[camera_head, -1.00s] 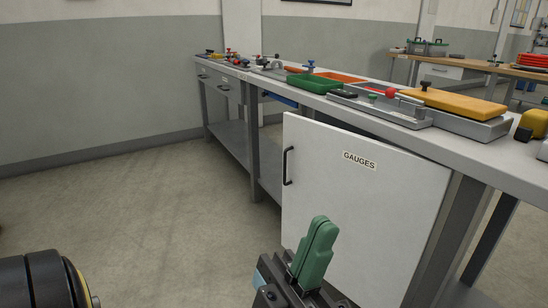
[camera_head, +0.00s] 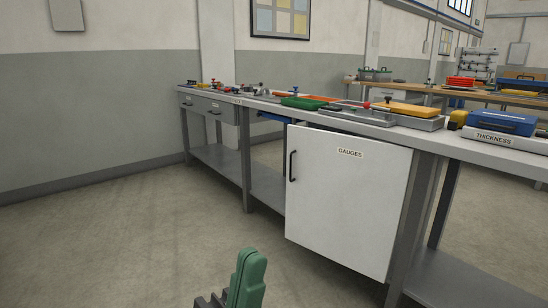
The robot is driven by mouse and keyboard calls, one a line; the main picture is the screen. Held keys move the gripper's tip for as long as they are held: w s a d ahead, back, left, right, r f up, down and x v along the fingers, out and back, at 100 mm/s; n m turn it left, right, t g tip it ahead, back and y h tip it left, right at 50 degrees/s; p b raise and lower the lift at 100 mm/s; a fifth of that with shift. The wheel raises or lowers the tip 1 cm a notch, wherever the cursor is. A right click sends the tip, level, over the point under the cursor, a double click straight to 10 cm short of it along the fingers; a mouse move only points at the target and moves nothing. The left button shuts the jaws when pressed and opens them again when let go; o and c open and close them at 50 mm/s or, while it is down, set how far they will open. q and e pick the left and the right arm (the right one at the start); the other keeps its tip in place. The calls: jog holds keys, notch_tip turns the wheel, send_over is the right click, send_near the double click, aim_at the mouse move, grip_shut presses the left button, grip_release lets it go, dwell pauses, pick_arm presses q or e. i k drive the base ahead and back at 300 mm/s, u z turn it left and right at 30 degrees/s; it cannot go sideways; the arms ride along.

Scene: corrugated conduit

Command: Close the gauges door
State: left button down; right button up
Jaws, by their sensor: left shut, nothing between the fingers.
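The white gauges door (camera_head: 347,205) hangs under the bench top at centre right, with a "GAUGES" label near its top. Its black bar handle (camera_head: 292,166) is on the left edge. The top edge of the door drops away from the bench edge toward the handle side, so it looks swung outward; how far is hard to tell. My left gripper (camera_head: 247,277), with green fingers, is shut and empty at the bottom of the view. It is in front of the door, left of its lower edge, and apart from it. My right gripper is out of view.
The long grey bench (camera_head: 466,149) carries a green tray (camera_head: 304,103), a yellow block (camera_head: 404,109), a blue case (camera_head: 502,122) and small tools. Its lower shelf (camera_head: 268,188) and legs lie beside the door. The floor (camera_head: 130,240) at left is clear.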

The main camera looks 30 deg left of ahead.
aim_at(345, 194)
jog(key=u, duration=0.75)
jog(key=i, duration=2.2)
jog(key=z, duration=0.15)
